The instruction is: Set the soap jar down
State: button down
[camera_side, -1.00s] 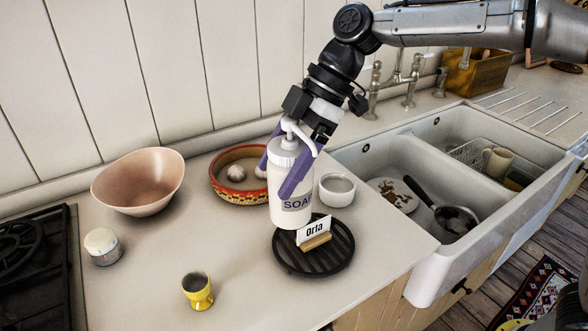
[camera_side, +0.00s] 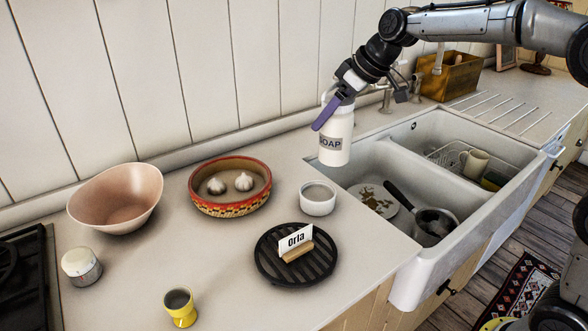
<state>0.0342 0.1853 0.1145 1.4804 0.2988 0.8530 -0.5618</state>
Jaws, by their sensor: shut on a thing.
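The soap jar (camera_side: 336,131) is white with a dark SOAP label. The pump top is hidden behind the gripper.
The sink (camera_side: 408,262) holds dishes.

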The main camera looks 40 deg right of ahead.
jog(key=w+f, duration=1.2)
jog(key=w, duration=0.1)
jog(key=shift+w+a+f, duration=0.3)
jog(key=shift+w+a, duration=0.05)
jog(key=shift+a, duration=0.05)
jog(key=shift+f, duration=0.15)
